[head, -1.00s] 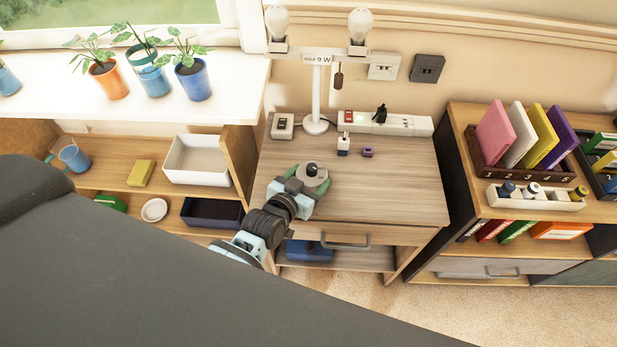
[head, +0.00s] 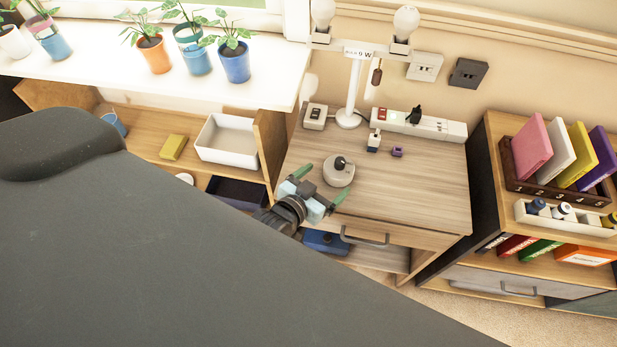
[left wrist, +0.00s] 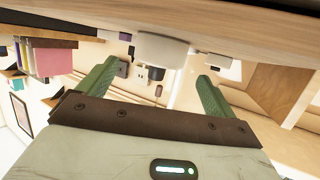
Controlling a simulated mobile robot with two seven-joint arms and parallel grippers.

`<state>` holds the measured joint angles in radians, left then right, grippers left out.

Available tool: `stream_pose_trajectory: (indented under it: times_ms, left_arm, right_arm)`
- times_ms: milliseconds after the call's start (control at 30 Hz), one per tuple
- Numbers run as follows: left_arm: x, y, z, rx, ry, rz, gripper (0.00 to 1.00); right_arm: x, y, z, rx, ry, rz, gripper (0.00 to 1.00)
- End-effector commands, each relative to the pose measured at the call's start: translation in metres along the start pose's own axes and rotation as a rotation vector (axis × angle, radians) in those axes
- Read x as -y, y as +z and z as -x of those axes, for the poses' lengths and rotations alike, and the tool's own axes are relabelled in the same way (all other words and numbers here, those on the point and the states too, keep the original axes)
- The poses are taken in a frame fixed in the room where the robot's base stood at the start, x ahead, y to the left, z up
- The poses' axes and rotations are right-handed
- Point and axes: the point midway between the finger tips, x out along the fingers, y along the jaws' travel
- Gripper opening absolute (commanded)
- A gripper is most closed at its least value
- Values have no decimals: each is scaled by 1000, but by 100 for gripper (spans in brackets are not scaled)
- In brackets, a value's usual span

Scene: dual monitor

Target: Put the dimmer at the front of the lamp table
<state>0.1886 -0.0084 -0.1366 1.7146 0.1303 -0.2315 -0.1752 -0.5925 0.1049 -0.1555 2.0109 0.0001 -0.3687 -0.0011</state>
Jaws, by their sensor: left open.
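The dimmer (head: 339,175), a rounded light-grey device with a black knob, sits upright on the lamp table (head: 420,185), near its front left edge. My left gripper (head: 322,186) is open at the front edge of the table, just in front of the dimmer. Its green fingers point toward the dimmer, and nothing is held. In the left wrist view the picture is turned over; the dimmer (left wrist: 160,50) shows beyond and between the open fingers (left wrist: 155,75). My right gripper is not in view.
A two-bulb lamp (head: 352,90), a power strip (head: 425,125), a small white switch piece (head: 374,142) and a purple item (head: 397,152) stand toward the table's back. The table's right front is clear. A drawer handle (head: 365,238) juts out below.

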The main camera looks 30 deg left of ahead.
Motion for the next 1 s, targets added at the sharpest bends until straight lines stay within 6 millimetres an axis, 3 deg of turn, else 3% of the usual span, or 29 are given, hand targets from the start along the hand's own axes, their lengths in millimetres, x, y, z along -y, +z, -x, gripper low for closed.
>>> stream_pose_trajectory:
  times_ms: [200, 400, 1000]
  left_arm:
    - [0, 0, 40, 1, 1, -1, 92]
    - [0, 0, 60, 0, 0, 0, 92]
    - [-1, 6, 69, 15, 1, 1, 92]
  right_arm:
    - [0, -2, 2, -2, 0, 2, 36]
    - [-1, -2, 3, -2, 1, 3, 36]
    - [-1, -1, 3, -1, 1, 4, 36]
